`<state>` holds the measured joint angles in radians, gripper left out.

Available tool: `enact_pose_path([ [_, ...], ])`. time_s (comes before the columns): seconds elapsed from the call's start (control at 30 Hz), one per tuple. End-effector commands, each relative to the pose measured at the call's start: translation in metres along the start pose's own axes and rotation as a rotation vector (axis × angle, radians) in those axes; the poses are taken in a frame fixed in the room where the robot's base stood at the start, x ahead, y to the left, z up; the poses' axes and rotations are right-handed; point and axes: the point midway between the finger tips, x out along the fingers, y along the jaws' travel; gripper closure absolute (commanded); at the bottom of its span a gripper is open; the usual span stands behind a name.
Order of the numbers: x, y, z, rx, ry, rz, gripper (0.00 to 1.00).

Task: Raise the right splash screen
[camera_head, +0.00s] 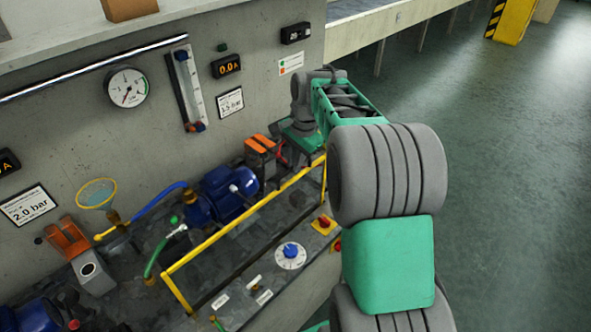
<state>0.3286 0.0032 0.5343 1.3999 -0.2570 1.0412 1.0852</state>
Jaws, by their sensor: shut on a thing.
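The right splash screen (226,229) is a clear panel in a yellow frame. It stands along the front of the bench before the blue pump (222,193), with its yellow top rail above its lower edge. My gripper (318,158) is at the far right end of the top rail, below the grey wrist. It is shut on the frame there. The fingertips are small and partly hidden by my own green and grey arm, so the exact grip is hard to see.
A control panel with a blue knob (290,252) and a red switch (324,223) lies in front of the screen. A gauge (127,87), a flow tube (187,88) and displays are on the wall behind. An orange-topped box (260,147) stands near my gripper. The floor at right is clear.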

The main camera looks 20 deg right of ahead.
Motion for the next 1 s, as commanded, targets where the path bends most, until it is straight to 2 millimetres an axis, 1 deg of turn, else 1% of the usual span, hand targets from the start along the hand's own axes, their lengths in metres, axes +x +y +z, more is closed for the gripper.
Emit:
enact_pose_path([
  [0.03,-0.014,-0.003,0.0,-0.001,0.002,-0.002,1.0],
  [0.2,-0.03,-0.007,-0.001,0.0,0.002,-0.003,1.0],
  [0.37,-0.034,-0.007,-0.001,0.0,0.002,-0.003,1.0],
  [0.67,-0.036,-0.009,-0.001,-0.001,0.006,-0.007,1.0],
  [0.7,-0.037,-0.009,-0.001,-0.001,0.006,-0.008,0.86],
  [0.93,-0.034,-0.008,-0.001,0.0,0.003,-0.004,0.67],
  [1.0,-0.034,-0.007,-0.001,0.0,0.002,-0.003,0.67],
])
